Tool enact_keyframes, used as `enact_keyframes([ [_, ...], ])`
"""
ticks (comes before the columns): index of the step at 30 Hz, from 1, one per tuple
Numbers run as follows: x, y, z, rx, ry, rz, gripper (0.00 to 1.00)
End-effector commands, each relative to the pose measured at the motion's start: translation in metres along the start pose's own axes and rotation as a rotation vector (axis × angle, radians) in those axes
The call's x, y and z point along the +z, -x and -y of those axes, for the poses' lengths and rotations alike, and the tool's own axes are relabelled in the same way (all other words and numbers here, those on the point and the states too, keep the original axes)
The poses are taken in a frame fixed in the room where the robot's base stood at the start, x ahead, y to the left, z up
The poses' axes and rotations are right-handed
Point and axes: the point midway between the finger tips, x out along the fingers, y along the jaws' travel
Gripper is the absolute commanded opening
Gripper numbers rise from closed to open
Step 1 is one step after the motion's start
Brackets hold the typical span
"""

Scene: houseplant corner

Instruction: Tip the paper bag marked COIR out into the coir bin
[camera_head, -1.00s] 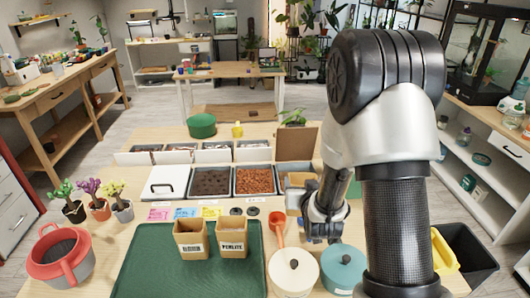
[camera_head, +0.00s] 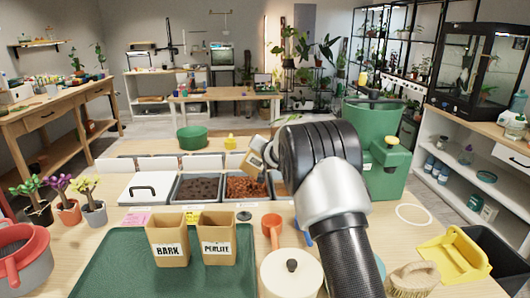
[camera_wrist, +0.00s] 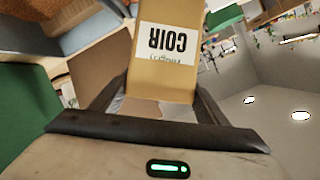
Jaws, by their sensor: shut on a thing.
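The paper bag marked COIR (camera_head: 257,157) is tan with a white label. In the head view it is tilted in the air above the right part of the bin row, largely hidden behind my arm. In the wrist view the bag (camera_wrist: 160,82) fills the space between the fingers of my gripper (camera_wrist: 160,96), its label upside down. My gripper is shut on it. An open bin with brown-orange fill (camera_head: 246,187) lies below and left of the bag. Another bin (camera_head: 279,184) to its right is mostly hidden by my arm. I cannot tell which is the coir bin, or see anything falling.
A white-lidded bin (camera_head: 145,188) and a dark-filled bin (camera_head: 195,188) stand left. The BARK bag (camera_head: 168,240) and PERLITE bag (camera_head: 217,238) stand on a green tray (camera_head: 110,270).

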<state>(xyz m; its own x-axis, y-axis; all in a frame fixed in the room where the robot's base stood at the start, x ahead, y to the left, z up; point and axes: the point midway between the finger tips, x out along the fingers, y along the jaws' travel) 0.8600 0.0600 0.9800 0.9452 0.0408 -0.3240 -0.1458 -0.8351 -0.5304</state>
Motion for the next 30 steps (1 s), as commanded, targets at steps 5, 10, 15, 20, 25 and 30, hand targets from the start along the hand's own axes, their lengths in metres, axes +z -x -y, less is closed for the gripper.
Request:
enact_keyframes([
  [5, 0.005, -0.003, -0.013, -0.084, -0.222, -0.002, 0.34],
  [10, 0.014, -0.006, -0.019, -0.146, -0.361, -0.001, 0.34],
  [15, 0.023, -0.009, -0.028, -0.204, -0.499, 0.0, 0.34],
  [20, 0.028, -0.011, -0.034, -0.242, -0.584, -0.001, 0.34],
  [25, 0.032, -0.013, -0.04, -0.266, -0.643, -0.001, 0.34],
  [30, 0.036, -0.015, -0.044, -0.289, -0.697, -0.001, 0.34],
])
